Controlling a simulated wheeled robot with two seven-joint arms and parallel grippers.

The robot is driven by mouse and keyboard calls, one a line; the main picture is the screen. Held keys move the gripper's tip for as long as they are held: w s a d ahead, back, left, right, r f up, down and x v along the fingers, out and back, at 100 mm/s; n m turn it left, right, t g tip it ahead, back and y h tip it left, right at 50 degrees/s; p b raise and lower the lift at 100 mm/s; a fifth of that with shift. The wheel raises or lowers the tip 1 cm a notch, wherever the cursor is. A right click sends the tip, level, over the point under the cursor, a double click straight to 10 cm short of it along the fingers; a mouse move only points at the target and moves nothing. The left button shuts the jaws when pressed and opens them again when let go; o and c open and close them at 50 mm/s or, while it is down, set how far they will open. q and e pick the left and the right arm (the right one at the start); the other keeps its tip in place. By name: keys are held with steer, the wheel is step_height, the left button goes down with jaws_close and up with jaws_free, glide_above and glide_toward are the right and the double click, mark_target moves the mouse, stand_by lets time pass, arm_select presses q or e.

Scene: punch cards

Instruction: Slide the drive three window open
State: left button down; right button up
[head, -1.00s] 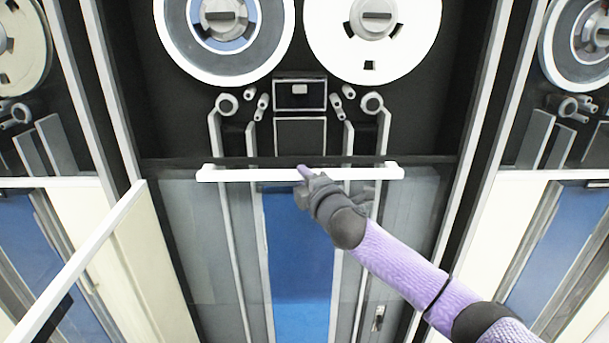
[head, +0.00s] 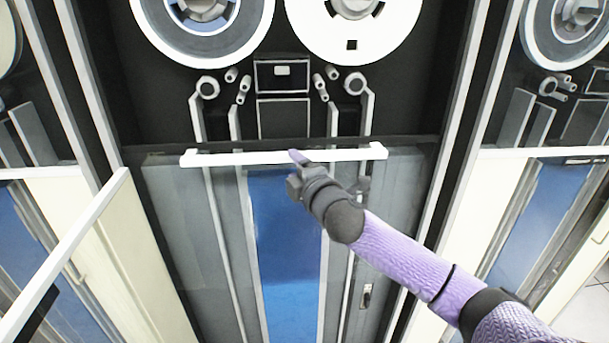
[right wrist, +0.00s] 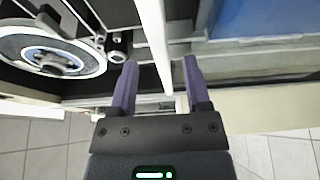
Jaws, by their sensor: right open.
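The window in the middle drive is a clear pane (head: 385,215) over the lower part of the cabinet. A long white handle bar (head: 235,159) runs along its top edge, below the reels. My right gripper (head: 297,158) is at the bar, a little right of its middle, reaching in from the lower right. In the right wrist view my right gripper (right wrist: 160,80) is open, and the white bar (right wrist: 153,30) passes between its two purple fingers with gaps on both sides. I cannot tell whether either finger touches it. My left gripper is not in view.
Two tape reels (head: 352,30) sit above the window. Rollers and a small black box (head: 281,75) lie between reels and bar. Similar drives stand on both sides. A white bar (head: 70,250) juts across the left drive. Tiled floor (head: 590,305) shows at lower right.

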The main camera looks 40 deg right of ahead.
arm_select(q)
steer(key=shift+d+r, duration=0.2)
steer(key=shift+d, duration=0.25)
arm_select(e)
steer(key=s+a, duration=0.1)
steer(key=s, duration=0.5)
steer(key=shift+s, duration=0.3)
